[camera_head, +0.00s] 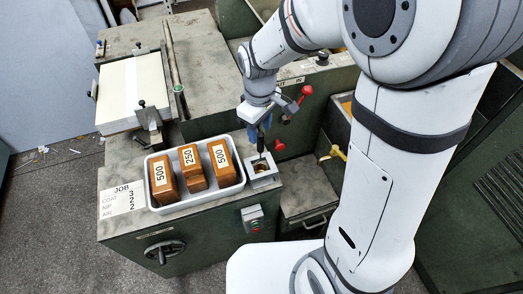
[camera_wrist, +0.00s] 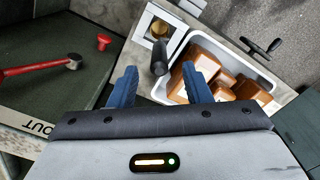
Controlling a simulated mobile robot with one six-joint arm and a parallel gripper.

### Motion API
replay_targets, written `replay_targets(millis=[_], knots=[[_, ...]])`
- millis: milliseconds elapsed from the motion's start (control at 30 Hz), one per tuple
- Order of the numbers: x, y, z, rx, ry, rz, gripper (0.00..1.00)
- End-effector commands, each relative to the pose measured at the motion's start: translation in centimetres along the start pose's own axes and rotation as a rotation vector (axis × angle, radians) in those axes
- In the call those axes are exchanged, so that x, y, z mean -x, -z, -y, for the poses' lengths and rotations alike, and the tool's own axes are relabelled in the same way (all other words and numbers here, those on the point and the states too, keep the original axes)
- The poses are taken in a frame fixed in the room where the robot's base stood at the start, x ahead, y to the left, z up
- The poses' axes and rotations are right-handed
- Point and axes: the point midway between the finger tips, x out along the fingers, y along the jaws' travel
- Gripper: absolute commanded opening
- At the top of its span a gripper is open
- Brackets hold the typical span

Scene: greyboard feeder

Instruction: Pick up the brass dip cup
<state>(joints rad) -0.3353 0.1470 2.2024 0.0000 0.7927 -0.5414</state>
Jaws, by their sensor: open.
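The brass dip cup (camera_wrist: 158,29) sits in a pale square holder (camera_wrist: 152,22) at the top of the wrist view. Its dark upright handle (camera_wrist: 159,58) rises towards me, between and just ahead of my gripper's fingertips (camera_wrist: 160,72). My gripper is open, with a blue finger on either side of the handle line and nothing held. In the head view my gripper (camera_head: 260,128) points down above the grey holder (camera_head: 262,171) beside the tray. The dark handle (camera_head: 260,143) shows below the fingers there, and the cup bowl is mostly hidden.
A white tray (camera_head: 199,200) with three brown blocks marked 500, 250 and 500 stands left of the holder. A red-knobbed lever (camera_head: 306,90) is at the right. A control box (camera_head: 253,218) and handwheel (camera_head: 165,250) are on the cabinet front.

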Motion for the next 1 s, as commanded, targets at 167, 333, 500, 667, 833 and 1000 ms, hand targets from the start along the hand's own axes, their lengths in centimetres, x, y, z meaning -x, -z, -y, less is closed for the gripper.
replay_targets(millis=[167, 333, 500, 667, 833, 1000], knots=[[-1.9, -0.1, 0.0, -0.003, 0.002, 0.004, 0.44], [-4.2, -0.1, 0.0, -0.004, 0.002, 0.004, 0.44], [-6.1, 0.0, -0.1, -0.005, 0.001, 0.001, 0.44], [-6.3, 0.0, -0.1, -0.005, 0.000, -0.001, 0.44], [-6.3, 0.0, -0.1, -0.006, 0.000, -0.001, 0.39], [-6.3, 0.0, -0.1, -0.006, 0.000, -0.001, 0.25]])
